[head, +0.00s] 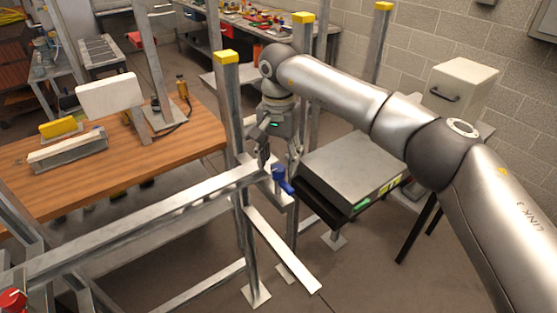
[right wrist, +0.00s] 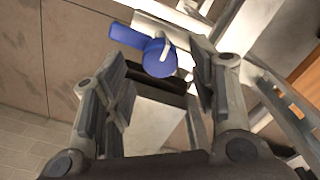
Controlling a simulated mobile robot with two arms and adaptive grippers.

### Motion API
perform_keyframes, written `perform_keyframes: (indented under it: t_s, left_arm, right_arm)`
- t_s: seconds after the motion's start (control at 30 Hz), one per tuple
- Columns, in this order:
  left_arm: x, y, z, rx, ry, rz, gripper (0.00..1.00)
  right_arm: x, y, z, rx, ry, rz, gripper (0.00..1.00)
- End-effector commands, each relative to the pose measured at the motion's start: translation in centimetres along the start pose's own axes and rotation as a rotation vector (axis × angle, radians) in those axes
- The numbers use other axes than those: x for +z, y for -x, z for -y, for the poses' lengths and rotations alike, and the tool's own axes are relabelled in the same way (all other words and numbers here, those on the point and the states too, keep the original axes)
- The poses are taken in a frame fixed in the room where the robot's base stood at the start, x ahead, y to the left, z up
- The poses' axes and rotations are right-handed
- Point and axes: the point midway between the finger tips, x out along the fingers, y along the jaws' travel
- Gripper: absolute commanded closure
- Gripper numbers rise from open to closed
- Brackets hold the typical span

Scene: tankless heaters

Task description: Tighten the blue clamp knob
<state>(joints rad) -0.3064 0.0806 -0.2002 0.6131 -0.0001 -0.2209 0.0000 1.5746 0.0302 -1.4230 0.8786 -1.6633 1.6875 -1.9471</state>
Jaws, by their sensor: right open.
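The blue clamp knob (head: 279,173) sits on the metal frame near the middle of the head view, beside an upright post. It has a round hub and a short lever arm. My right gripper (head: 279,156) is just above it, pointing down, with its fingers apart. In the right wrist view the knob (right wrist: 158,58) lies between and beyond the two open fingers of my right gripper (right wrist: 160,72), with its lever pointing to the upper left. I see no finger closed on it; whether a finger touches it is unclear. My left gripper is not in view.
A metal rail (head: 140,222) runs from the lower left to the knob. Yellow-capped posts (head: 230,100) stand close to my right gripper. A grey box (head: 352,172) sits to its right. A wooden table (head: 190,140) is at left, and a red knob (head: 12,300) at lower left.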

Motion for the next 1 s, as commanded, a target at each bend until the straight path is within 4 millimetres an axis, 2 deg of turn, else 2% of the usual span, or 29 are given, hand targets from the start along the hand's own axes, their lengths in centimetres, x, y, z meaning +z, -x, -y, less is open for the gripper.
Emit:
perform_keyframes:
  t_s: [0.2, 0.5, 0.87, 1.0]
  left_arm:
    - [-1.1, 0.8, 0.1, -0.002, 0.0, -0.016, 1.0]
    - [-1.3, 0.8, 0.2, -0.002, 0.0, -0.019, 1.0]
    - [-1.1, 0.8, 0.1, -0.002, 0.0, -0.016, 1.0]
    - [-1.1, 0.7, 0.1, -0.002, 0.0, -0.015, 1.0]
  right_arm:
    - [0.0, -2.0, 0.0, 0.0, 0.0, 0.001, 0.47]
    - [0.0, -2.3, 0.0, 0.0, 0.0, 0.0, 0.47]
    - [0.0, -2.2, 0.0, -0.001, 0.0, 0.0, 0.92]
    - [0.0, -2.3, 0.0, -0.001, -0.005, 0.0, 0.93]
